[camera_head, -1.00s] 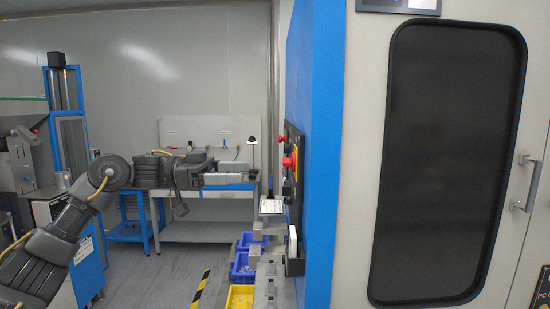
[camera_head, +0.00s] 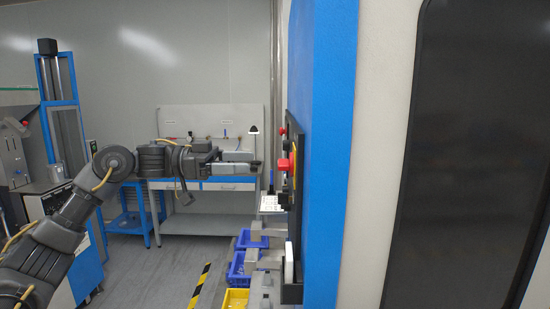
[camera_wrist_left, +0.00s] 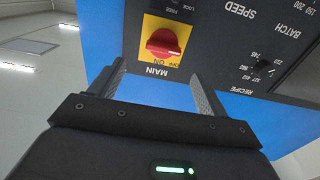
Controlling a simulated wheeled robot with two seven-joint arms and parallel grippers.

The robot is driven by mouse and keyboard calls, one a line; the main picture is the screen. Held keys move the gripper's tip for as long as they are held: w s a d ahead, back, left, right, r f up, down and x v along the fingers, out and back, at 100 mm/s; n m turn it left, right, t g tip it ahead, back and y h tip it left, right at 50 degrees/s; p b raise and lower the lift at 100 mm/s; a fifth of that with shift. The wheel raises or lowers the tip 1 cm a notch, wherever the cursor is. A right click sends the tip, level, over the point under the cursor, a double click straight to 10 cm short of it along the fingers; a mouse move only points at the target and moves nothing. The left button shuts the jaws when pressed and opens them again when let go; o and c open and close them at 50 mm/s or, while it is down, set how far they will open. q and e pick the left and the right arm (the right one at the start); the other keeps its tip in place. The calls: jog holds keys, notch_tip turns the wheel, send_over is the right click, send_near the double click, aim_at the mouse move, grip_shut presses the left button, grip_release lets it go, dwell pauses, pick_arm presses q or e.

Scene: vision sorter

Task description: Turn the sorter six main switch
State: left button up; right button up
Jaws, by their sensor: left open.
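The main switch is a red rotary knob (camera_wrist_left: 165,42) on a yellow plate marked MAIN, OFF and ON, on the dark control panel (camera_wrist_left: 215,45). In the head view the red knob (camera_head: 284,164) sticks out from the side of the blue cabinet, seen edge-on. My left gripper (camera_head: 258,169) points at the panel at about the knob's height, with a small gap before it. In the left wrist view my left gripper (camera_wrist_left: 157,82) is open and empty, its fingers straddling the line toward the knob, which appears just beyond the tips. My right gripper is not in view.
The panel also carries SPEED, BATCH and RECIPE markings and a small RECIPE dial (camera_wrist_left: 262,70). Below the panel are blue bins (camera_head: 240,265) and a yellow bin (camera_head: 236,299). A workbench (camera_head: 215,200) stands behind my arm. The blue cabinet wall (camera_head: 330,150) borders the right.

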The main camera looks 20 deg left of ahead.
aim_at(289, 161)
pick_arm(q)
jog(key=x, duration=0.2)
jog(key=p+x, duration=0.1)
jog(key=x, duration=0.1)
jog(key=p+x, duration=0.1)
jog(key=x, duration=0.1)
jog(key=shift+w+d, duration=0.2)
jog(key=shift+w, duration=0.2)
jog(key=shift+w+d+f, duration=0.1)
jog(key=shift+d, duration=0.55)
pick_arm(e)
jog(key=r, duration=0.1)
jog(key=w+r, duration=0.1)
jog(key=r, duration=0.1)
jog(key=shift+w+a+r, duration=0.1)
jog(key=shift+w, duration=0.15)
pick_arm(q)
jog(key=shift+c, duration=0.2)
jog(key=c, duration=0.9)
